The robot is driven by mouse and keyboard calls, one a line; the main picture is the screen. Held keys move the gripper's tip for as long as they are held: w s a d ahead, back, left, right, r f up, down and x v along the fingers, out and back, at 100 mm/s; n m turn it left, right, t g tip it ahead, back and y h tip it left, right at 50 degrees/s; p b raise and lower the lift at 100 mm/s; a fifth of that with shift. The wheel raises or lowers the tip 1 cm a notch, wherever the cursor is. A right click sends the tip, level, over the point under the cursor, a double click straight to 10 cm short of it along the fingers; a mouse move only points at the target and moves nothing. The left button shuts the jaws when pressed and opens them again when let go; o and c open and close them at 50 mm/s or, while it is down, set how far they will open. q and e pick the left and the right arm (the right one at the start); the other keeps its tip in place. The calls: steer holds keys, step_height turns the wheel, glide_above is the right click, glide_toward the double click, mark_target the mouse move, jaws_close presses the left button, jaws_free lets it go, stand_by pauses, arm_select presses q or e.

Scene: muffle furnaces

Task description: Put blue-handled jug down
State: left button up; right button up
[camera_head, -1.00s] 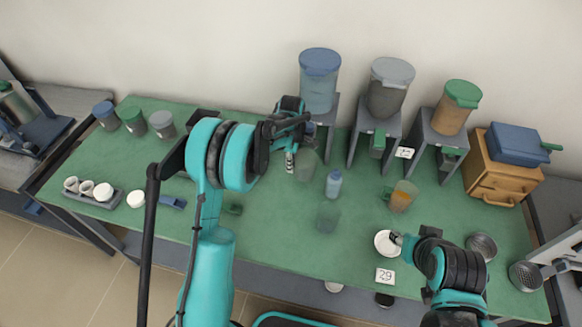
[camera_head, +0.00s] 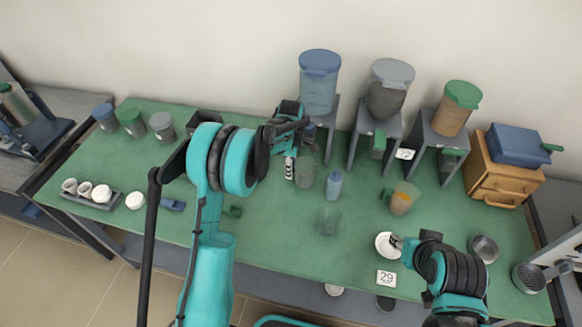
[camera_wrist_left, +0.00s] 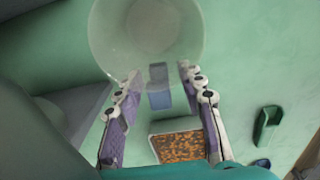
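The jug (camera_head: 306,174) is a clear, greyish vessel on the green table below the blue-lidded dispenser. The left wrist view shows its round clear body (camera_wrist_left: 148,32) and its short blue handle (camera_wrist_left: 159,97). My left gripper (camera_head: 289,168) is at the jug's left side. In the wrist view its two fingers (camera_wrist_left: 160,85) stand apart on either side of the handle, with gaps showing, so it looks open. The jug's base is hard to see. My right gripper (camera_head: 397,242) is at the rim of a white bowl (camera_head: 383,247); its finger opening is too small to tell.
A green-handled jug (camera_head: 403,199) with orange contents is farther right. Dispenser stands (camera_head: 376,137) line the back. The table (camera_head: 270,230) is clear toward the front middle.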

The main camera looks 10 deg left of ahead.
arm_select(q)
steer(key=shift+s+f, duration=0.3)
steer(key=shift+f, duration=0.15)
steer(key=shift+r+p, duration=0.25)
steer(key=shift+p, duration=0.1)
steer(key=r+p, duration=0.1)
steer(key=r, duration=0.2)
steer(key=r+p, duration=0.1)
steer(key=r, duration=0.3)
steer(key=r+p, duration=0.1)
steer(key=r, duration=0.3)
steer(key=shift+w+r, duration=0.25)
steer(key=s+r+m+t, duration=0.3)
steer(key=s+r+m, duration=0.5)
steer(key=s+r, duration=0.5)
steer(key=s+a+f+m+t, duration=0.1)
steer(key=s+f+m+t, duration=0.2)
steer(key=s+m, duration=0.7)
steer(key=s+t, duration=0.1)
steer(key=s, duration=0.4)
steer(key=shift+s+f+p, duration=0.15)
steer(key=shift+s+p, duration=0.05)
steer(key=shift+p, duration=0.1)
